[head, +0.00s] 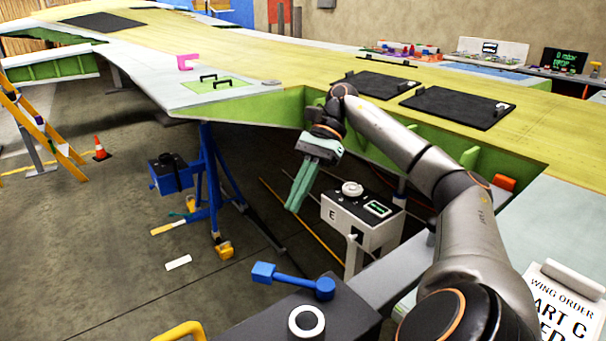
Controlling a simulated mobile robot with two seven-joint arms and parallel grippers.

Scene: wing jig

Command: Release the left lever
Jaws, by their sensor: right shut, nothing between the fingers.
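A blue lever (294,280) with a blocky end and a round pivot sits on a dark box (340,316) at the bottom centre. Its handle points to the left. I cannot tell for sure that this is the left lever. My right gripper (293,207) reaches in from the right with its green fingers pointing down. It is shut and empty, above and apart from the blue lever in the picture. My left gripper is not in view.
The large wing (240,50) fills the upper part, its green edge close behind my right arm. A white control box (355,218) stands right of the gripper. A blue stand (208,170) is left. An orange ladder (40,135) and cone (100,148) are far left.

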